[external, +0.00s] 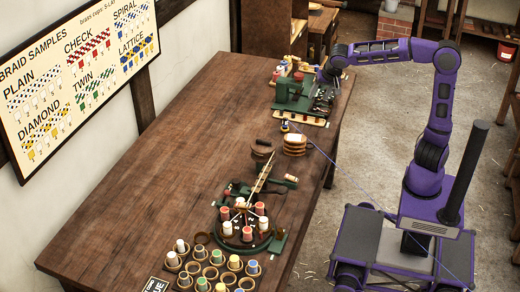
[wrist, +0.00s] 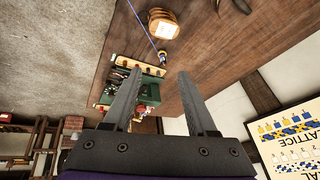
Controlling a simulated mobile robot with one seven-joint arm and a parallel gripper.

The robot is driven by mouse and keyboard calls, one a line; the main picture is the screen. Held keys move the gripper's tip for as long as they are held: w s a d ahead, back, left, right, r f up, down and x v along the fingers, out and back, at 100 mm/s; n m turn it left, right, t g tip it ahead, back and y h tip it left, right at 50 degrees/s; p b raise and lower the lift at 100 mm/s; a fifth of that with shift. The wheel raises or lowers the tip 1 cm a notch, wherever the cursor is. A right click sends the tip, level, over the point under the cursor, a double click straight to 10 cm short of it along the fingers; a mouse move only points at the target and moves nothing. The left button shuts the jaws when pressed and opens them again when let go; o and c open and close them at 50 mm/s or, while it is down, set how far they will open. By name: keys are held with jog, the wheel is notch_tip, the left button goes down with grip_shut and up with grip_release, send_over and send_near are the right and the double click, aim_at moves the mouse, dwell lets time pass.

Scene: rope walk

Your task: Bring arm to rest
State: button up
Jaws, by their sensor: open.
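My purple arm reaches from my base across to the far end of the table. My gripper (wrist: 160,100) shows in the wrist view with its two dark fingers apart and nothing between them. In the external view my gripper (external: 326,78) is small and sits at or above the green machine (external: 292,95) at the table's far right edge; its fingers are hard to make out there. The green machine also shows in the wrist view (wrist: 150,91), partly behind the left finger.
The long wooden table (external: 170,125) has a wide clear area at left. A round braiding stand (external: 246,240) with bobbins and several cups (external: 210,272) stand at the near end. A wooden spool (external: 295,144) sits mid-right. A thin blue line runs from near it towards my base. A braid sample board (external: 80,80) hangs on the wall.

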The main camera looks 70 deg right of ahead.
jog(key=d+r+h+b, duration=0.1)
jog(key=d+r+h, duration=0.2)
jog(key=d+r, duration=0.5)
jog(key=s+a+f+n+t+y+p, duration=0.1)
jog(key=s+a+f+n+y+p, duration=0.1)
jog(key=s+a+n, duration=0.4)
jog(key=s+a+f+n+y+p, duration=0.3)
jog(key=s+a+n, duration=0.4)
jog(key=s+a, duration=0.5)
jog(key=shift+s+f+t+y, duration=0.45)
jog(key=shift+s+y, duration=0.25)
jog(key=shift+s, duration=0.5)
